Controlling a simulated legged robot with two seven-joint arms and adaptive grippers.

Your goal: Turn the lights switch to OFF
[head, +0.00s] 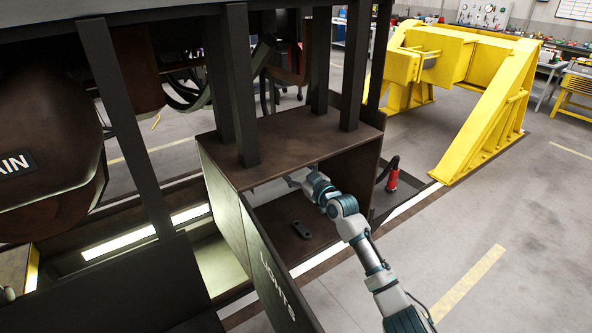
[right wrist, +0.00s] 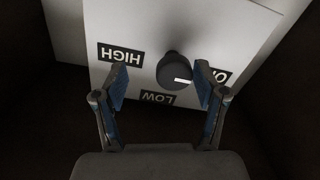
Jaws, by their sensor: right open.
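The lights switch is a dark round knob (right wrist: 173,68) with a white pointer mark, on a white panel (right wrist: 210,25) in the right wrist view. The labels HIGH (right wrist: 121,54) and LOW (right wrist: 157,97) read upside down. A third label (right wrist: 220,76) at the right is partly hidden by a finger. The pointer mark lies on the knob's lower right side, towards that third label. My right gripper (right wrist: 160,95) is open, its fingers on either side of the knob and apart from it. In the head view it (head: 298,178) reaches inside the box. My left gripper is not in view.
The dark metal box (head: 345,168) has an open door (head: 262,270) marked LIGHTS. A small dark part (head: 301,229) is on the box floor. Posts (head: 240,90) rise above the box. A red object (head: 391,180) and yellow stands (head: 490,110) are at the right.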

